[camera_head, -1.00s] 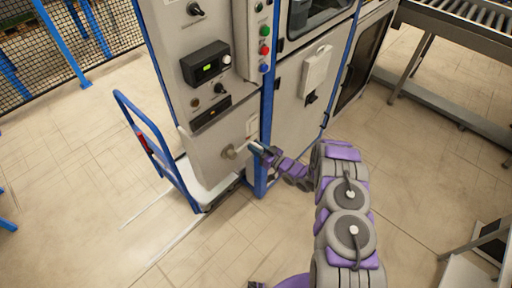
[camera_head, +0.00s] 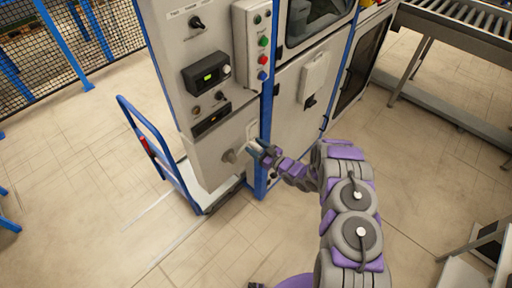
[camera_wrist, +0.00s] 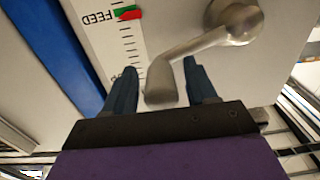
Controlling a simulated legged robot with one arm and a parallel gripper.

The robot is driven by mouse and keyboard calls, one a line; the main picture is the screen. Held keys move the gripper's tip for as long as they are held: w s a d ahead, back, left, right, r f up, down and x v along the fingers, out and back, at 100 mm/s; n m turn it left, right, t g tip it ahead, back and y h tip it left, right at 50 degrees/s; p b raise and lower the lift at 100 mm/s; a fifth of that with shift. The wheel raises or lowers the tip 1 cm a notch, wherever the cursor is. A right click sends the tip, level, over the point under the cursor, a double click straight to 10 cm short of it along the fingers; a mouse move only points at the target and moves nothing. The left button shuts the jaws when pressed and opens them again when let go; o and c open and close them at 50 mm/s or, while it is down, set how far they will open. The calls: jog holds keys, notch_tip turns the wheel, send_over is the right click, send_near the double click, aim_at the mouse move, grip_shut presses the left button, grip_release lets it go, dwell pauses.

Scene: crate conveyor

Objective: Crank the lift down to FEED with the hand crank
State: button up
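The hand crank (camera_wrist: 195,45) is a metal arm running from a round hub (camera_wrist: 236,20) on a pale panel to a grey handle (camera_wrist: 161,84). My gripper (camera_wrist: 160,86) is open, with one finger on each side of the handle and a small gap showing on both sides. In the head view my gripper (camera_head: 259,150) is at the crank hub's (camera_head: 230,156) right on the cabinet front. A tick scale (camera_wrist: 129,45) on the panel bears the label FEED (camera_wrist: 97,18), with green and red marks (camera_wrist: 129,12) beside it. Another label is partly hidden by a finger.
The grey cabinet (camera_head: 212,130) has a lit display (camera_head: 207,77) and a button box (camera_head: 263,45) above the crank. A blue-handled cart (camera_head: 150,140) stands at its left. A roller conveyor (camera_head: 455,25) is at the right. The floor in front is open.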

jog(key=shift+s, duration=0.1)
jog(key=p+v, duration=0.2)
jog(key=v, duration=1.5)
jog(key=shift+d, duration=0.2)
dwell(0.3)
jog(key=shift+f, duration=0.15)
dwell(0.7)
jog(key=w+a+b, duration=0.2)
jog(key=w+a, duration=0.1)
jog(key=a, duration=0.1)
jog(key=w+a+m+b, duration=0.1)
jog(key=w+a+b, duration=0.1)
jog(key=a, duration=0.3)
jog(key=w+a+m+b, duration=0.1)
jog(key=w+a+b, duration=0.1)
jog(key=w+a, duration=0.2)
jog(key=shift+w+a+f, duration=0.1)
jog(key=shift+w+a, duration=0.05)
jog(key=shift+w, duration=0.15)
dwell(0.4)
grip_shut()
dwell(0.4)
